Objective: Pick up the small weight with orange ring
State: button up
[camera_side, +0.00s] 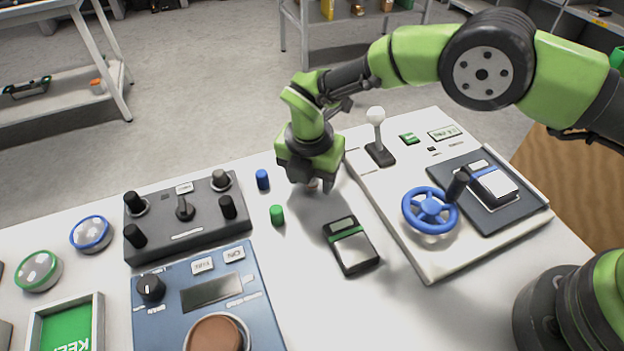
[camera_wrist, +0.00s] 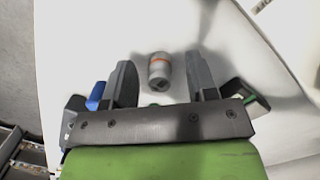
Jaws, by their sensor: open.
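The small weight with the orange ring (camera_wrist: 159,72) is a grey metal cylinder on the white table, seen in the wrist view. It lies between my open fingers, nearer their tips, with a gap on each side. My gripper (camera_wrist: 160,80) is open and empty. In the side view my gripper (camera_side: 311,182) points down at the table, low over the weight. There only a small pale part of the weight (camera_side: 313,184) shows between the fingers; the rest is hidden.
A blue cylinder (camera_side: 262,179) and a green cylinder (camera_side: 277,215) stand left of my gripper. A dark handheld device (camera_side: 351,246) lies in front. A panel with a joystick (camera_side: 376,140) and blue wheel (camera_side: 430,210) is at right; a knob box (camera_side: 187,245) is at left.

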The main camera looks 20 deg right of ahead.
jog(key=shift+c, duration=0.4)
grip_shut()
jog(key=shift+r, duration=0.15)
